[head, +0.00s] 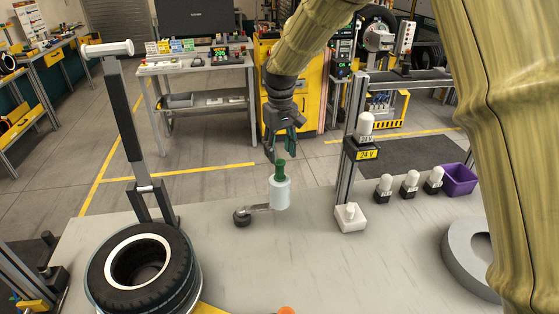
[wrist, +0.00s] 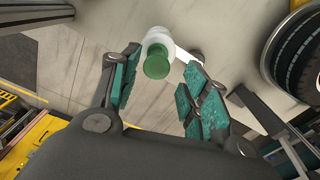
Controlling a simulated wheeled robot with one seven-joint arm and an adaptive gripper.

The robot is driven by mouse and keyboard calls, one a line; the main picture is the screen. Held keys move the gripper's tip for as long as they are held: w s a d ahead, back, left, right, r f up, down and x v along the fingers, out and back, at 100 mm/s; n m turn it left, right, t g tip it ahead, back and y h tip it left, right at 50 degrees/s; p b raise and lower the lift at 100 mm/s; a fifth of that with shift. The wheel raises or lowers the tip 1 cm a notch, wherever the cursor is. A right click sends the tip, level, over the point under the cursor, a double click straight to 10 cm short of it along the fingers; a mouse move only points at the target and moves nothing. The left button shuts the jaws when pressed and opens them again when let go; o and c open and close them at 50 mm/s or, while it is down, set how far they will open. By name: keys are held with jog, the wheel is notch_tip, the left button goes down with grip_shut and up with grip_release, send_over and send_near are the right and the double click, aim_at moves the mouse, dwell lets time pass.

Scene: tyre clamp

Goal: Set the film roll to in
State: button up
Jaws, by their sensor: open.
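The film roll (head: 280,194) is a pale, whitish upright cylinder with a green grip on top. It sits at the end of a short grey swing arm (head: 258,208) that runs left to a dark pivot (head: 242,218) on the bench. My gripper (head: 284,150) is open, pointing down just above the green grip. In the wrist view my gripper (wrist: 162,62) has its fingers on either side of the film roll (wrist: 158,40) in the picture, green end toward me. Whether the fingertips reach down around the grip is hard to tell; nothing is held.
A tyre (head: 140,272) lies at the bench's front left, with a tall lever (head: 124,110) behind it. A post with a 24 V label (head: 367,154) stands right of the roll. White-topped parts and a purple bin (head: 458,180) are farther right. The bench (head: 290,255) between is mostly clear.

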aim_at(280, 162)
jog(key=f, duration=0.1)
jog(key=w+f, duration=0.1)
jog(key=f, duration=0.1)
jog(key=f+p, duration=0.1)
jog(key=f, duration=0.1)
jog(key=shift+w, duration=0.25)
jog(key=shift+s+f, duration=0.45)
jog(key=shift+s, duration=0.1)
jog(key=shift+w+f, duration=0.35)
jog(key=shift+s+r, duration=0.15)
jog(key=shift+s, duration=0.05)
jog(key=c, duration=0.5)
grip_shut()
